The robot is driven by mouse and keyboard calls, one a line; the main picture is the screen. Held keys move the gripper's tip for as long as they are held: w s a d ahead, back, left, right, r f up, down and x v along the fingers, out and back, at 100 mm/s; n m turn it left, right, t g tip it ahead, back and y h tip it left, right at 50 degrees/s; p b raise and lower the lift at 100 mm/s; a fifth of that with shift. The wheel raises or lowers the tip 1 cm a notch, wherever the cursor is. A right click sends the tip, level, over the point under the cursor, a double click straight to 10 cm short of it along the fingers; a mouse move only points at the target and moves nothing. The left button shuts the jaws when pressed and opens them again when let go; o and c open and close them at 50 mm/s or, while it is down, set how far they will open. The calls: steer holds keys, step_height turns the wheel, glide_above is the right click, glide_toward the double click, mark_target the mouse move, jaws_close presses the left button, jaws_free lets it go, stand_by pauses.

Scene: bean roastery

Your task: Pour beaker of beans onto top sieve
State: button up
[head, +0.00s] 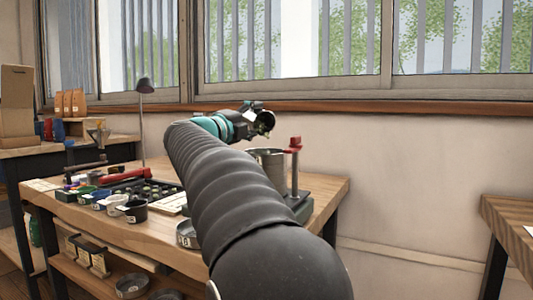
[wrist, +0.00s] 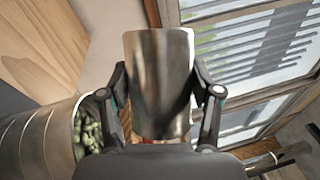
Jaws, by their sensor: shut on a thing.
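My gripper (head: 250,122) is shut on a shiny metal beaker (wrist: 160,75), with one finger on each side of it in the wrist view. In the head view the beaker (head: 266,120) shows small and dark at the end of my arm, above the sieve stack. The metal sieve stack (head: 270,165) stands at the right of the bench, partly behind my arm. In the wrist view its ringed wall (wrist: 38,140) is at lower left, with green beans (wrist: 88,130) inside its open top. The inside of the beaker is hidden, so I cannot tell whether beans remain there.
A red-topped post (head: 294,165) stands just right of the sieve stack. Several small cups, including a black one (head: 132,210), and a dark tray (head: 155,188) crowd the bench left of my arm. A window wall (head: 400,130) rises behind. Another table (head: 515,220) is at far right.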

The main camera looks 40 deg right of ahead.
steer(key=shift+s+a+r+m+g+h+b, duration=0.1)
steer(key=shift+s+r+m+g+h+b, duration=0.15)
steer(key=shift+m, duration=0.55)
steer(key=shift+s+r+m+g+h+b, duration=0.15)
steer(key=shift+s+m+h+b, duration=0.2)
steer(key=shift+m, duration=0.45)
stand_by(2.8)
steer(key=shift+w, duration=0.1)
